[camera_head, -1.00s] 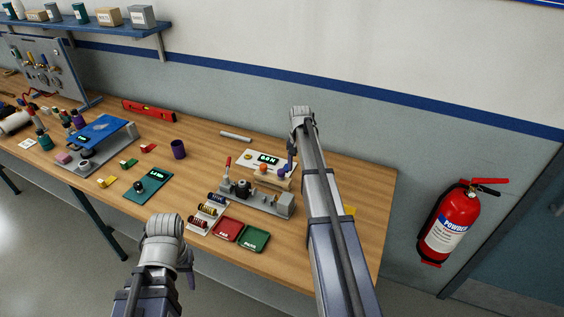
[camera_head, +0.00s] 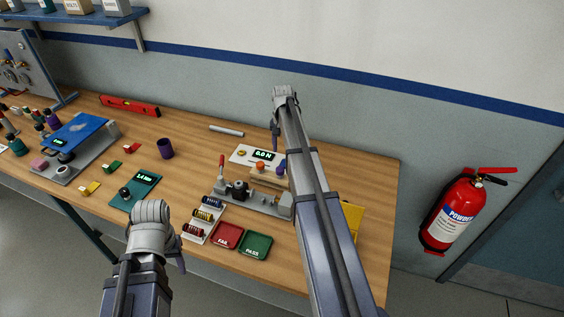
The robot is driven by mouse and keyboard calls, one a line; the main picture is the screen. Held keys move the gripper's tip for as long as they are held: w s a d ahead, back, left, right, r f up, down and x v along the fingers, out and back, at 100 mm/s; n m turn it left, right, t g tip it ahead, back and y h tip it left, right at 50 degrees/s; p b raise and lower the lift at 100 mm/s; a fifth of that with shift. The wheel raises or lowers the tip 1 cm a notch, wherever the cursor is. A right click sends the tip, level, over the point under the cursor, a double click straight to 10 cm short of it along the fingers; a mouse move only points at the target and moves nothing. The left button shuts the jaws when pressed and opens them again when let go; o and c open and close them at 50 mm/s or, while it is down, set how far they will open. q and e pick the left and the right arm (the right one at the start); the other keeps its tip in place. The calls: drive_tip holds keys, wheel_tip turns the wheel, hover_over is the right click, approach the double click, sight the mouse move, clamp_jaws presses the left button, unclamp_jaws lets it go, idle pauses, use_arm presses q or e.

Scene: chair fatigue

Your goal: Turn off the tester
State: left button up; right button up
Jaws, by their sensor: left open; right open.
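A grey bench device (camera_head: 252,203) with a red lever (camera_head: 221,160) and dark knobs stands right of the bench middle. Behind it a white panel (camera_head: 243,152) carries a lit green display (camera_head: 263,155) that seems to read 0.0 N. A grey stand with a tilted blue plate (camera_head: 75,133) and a small lit display sits at the left. The frames do not settle which device is the tester. My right gripper (camera_head: 275,138) is open, above the bench behind the white panel. My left gripper (camera_head: 181,264) is open, low before the front edge. Both grippers' fingers are mostly hidden.
A green meter (camera_head: 141,189) with a lit display, a purple cup (camera_head: 165,149), a red tray (camera_head: 227,235) and a green tray (camera_head: 256,244) are on the bench. My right arm hides part of the bench's right side. A fire extinguisher (camera_head: 457,213) hangs at the right.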

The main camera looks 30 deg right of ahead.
sight(283, 161)
wheel_tip(283, 161, down, 7)
drive_tip(key=b, duration=0.6)
drive_tip(key=shift+b, duration=0.3)
clamp_jaws()
